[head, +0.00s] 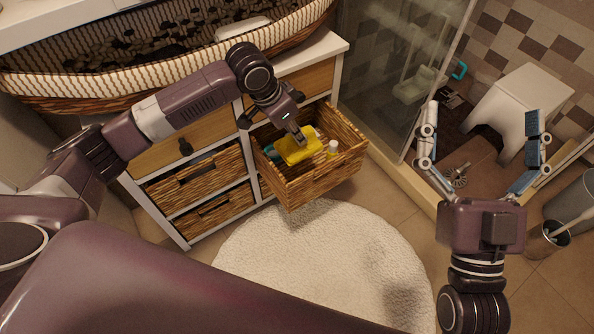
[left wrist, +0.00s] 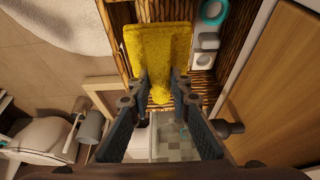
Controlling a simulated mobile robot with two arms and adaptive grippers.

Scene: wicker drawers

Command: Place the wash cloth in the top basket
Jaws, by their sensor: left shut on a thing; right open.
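The yellow wash cloth (head: 297,150) is in the pulled-out top wicker basket (head: 318,184), on the right side of the white cabinet. My left gripper (head: 299,136) reaches down into the basket and is shut on the cloth. In the left wrist view the cloth (left wrist: 157,45) spreads out beyond the fingertips, within the wicker walls. Whether it touches the basket floor I cannot tell. My right gripper (head: 482,112) is open and empty, to the right of the basket and apart from it.
A white-capped bottle (head: 332,148) and a teal item (head: 271,151) are also in the basket. Closed wicker drawers (head: 195,178) are to its left. A round white rug (head: 330,255) lies in front. A glass shower panel (head: 400,70) and white stool (head: 520,100) are to the right.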

